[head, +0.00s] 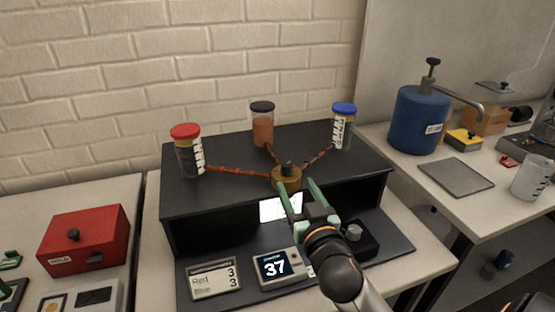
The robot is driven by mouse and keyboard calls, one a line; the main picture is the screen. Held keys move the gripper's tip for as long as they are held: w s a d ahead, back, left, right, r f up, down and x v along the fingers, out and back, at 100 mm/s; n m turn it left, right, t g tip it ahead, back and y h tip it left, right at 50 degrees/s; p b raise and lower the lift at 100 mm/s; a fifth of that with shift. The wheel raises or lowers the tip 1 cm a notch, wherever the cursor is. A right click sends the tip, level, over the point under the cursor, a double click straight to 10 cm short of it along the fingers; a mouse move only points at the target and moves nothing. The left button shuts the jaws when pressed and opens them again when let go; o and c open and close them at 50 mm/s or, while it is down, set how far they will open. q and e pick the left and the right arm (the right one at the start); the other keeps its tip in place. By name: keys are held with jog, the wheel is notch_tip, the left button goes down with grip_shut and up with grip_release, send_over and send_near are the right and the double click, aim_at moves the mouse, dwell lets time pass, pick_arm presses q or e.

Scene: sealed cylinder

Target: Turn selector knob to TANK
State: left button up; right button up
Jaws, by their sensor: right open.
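A round brass fitting (287,180) with a dark knob (287,166) on top sits at the front middle of the black stand (225,195). Tubes run to it from the three capped cylinders. My right gripper (296,184) has its green fingers open and pointing at the brass fitting, one on its near face and one to its right. I cannot tell whether they touch it. A silver knob (354,231) on a black box lies right of the gripper, below. No TANK marking can be read. My left gripper is not in view.
Cylinders with red (186,131), black (262,107) and blue (344,109) caps stand on the black stand. A red box (84,240) is left; a blue tank (420,120) is right.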

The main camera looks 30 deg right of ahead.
aim_at(285, 163)
jog(key=p+x, duration=0.1)
jog(key=x, duration=1)
jog(key=shift+w+d, duration=0.15)
jog(key=shift+w, duration=0.2)
grip_shut()
